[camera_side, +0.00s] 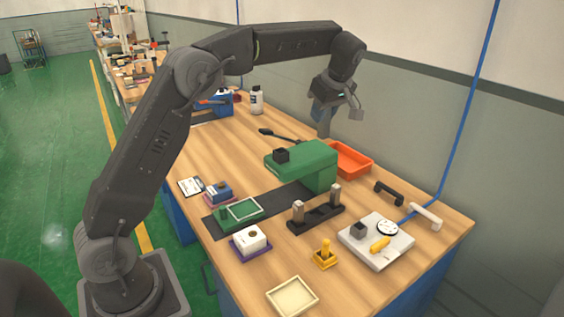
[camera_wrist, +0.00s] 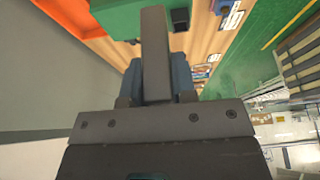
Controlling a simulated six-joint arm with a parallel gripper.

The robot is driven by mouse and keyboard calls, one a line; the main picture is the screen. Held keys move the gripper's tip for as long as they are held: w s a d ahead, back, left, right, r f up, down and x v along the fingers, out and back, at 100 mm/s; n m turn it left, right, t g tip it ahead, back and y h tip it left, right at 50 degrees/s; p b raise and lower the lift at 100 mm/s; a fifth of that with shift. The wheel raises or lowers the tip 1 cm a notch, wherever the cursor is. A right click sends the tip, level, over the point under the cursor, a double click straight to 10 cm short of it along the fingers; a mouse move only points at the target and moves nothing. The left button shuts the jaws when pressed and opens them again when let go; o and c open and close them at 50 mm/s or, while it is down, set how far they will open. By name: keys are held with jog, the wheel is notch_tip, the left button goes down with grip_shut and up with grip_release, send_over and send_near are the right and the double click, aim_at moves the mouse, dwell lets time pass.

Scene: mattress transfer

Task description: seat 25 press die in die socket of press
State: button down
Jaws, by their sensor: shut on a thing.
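My gripper (camera_side: 325,112) is high above the back of the bench, behind the green press (camera_side: 318,176). It is shut on a long grey bar (camera_side: 323,130), which hangs down from the jaws. The wrist view shows the same grey bar (camera_wrist: 155,50) between the blue fingers. It may be the 25 press die, but no marking is readable. The press has a green head with a black block on top and stands on a dark base plate. I cannot make out the die socket. A black rack (camera_side: 318,217) in front of the press holds two upright metal posts.
An orange tray (camera_side: 352,160) is right of the press. A green frame (camera_side: 243,210), a white block on a purple base (camera_side: 250,241), a yellow piece (camera_side: 325,255), a cream tray (camera_side: 291,296) and a white board (camera_side: 374,250) crowd the front. A bottle (camera_side: 256,100) stands behind.

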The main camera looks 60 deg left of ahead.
jog(key=s+a+r, duration=0.2)
jog(key=s+a, duration=0.5)
jog(key=a, duration=0.4)
jog(key=s+a+r, duration=0.2)
jog(key=s+a, duration=0.4)
jog(key=a, duration=0.4)
jog(key=shift+w+d+f, duration=1.15)
jog(key=shift+w+f, duration=0.45)
jog(key=shift+f, duration=1.1)
jog(key=shift+w+d+f, duration=1.2)
jog(key=shift+w+f, duration=0.35)
jog(key=shift+f, duration=1.2)
jog(key=shift+w+d+f, duration=1.15)
jog(key=shift+w+f, duration=0.45)
jog(key=shift+f, duration=1.1)
jog(key=shift+f, duration=0.15)
jog(key=c, duration=0.9)
grip_release()
